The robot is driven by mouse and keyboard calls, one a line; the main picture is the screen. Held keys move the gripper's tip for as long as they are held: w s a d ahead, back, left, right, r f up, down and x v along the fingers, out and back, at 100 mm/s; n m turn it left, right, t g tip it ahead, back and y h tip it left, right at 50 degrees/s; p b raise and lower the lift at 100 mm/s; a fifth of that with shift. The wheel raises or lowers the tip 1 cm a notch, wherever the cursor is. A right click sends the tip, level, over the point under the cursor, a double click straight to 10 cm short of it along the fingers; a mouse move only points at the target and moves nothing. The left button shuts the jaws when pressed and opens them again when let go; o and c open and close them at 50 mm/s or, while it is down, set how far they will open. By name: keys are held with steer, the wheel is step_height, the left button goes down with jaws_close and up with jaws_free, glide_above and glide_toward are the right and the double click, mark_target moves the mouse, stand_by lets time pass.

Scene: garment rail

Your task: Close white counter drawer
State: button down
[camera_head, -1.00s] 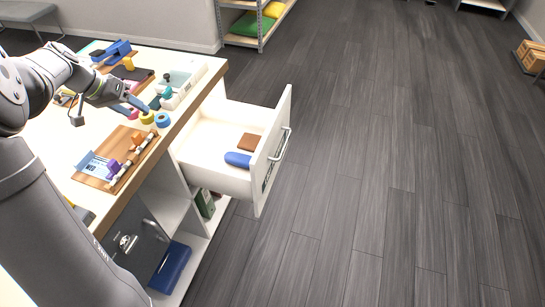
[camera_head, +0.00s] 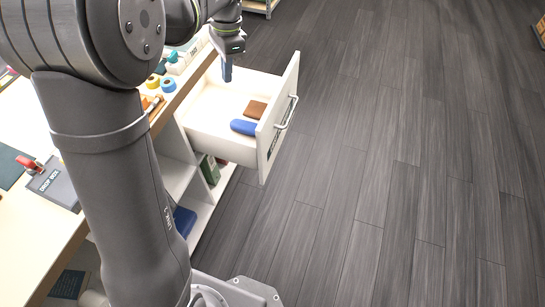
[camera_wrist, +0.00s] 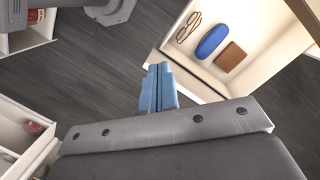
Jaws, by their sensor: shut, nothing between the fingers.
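The white counter drawer (camera_head: 215,140) stands pulled out from the counter's side in the head view. Its front panel (camera_head: 279,115) carries a metal bar handle (camera_head: 287,113). My gripper (camera_head: 228,78) points down over the back part of the drawer, its blue fingers together and empty. In the wrist view the fingertips (camera_wrist: 160,72) are shut beside the drawer's rim (camera_wrist: 190,76) in the picture; whether they touch it cannot be told. The handle is not clear in that view.
The drawer holds a blue case (camera_head: 244,127), a brown wallet (camera_head: 256,109) and eyeglasses (camera_wrist: 188,27). The counter (camera_head: 30,240) bears tape rolls (camera_head: 168,84) and a dark board (camera_head: 52,186). Grey floor (camera_head: 400,180) right of the drawer is clear.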

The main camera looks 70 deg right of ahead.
steer(key=s+r+m+t+h, duration=0.2)
steer(key=s+m+t, duration=0.75)
steer(key=s, duration=1.45)
steer(key=g, duration=0.1)
glide_toward(264, 159)
step_height(264, 159, down, 5)
steer(key=w, duration=0.3)
steer(key=shift+w+d, duration=0.15)
steer(key=shift+w, duration=0.4)
steer(key=shift+w, duration=0.1)
steer(key=w, duration=2.8)
steer(key=shift+w, duration=0.4)
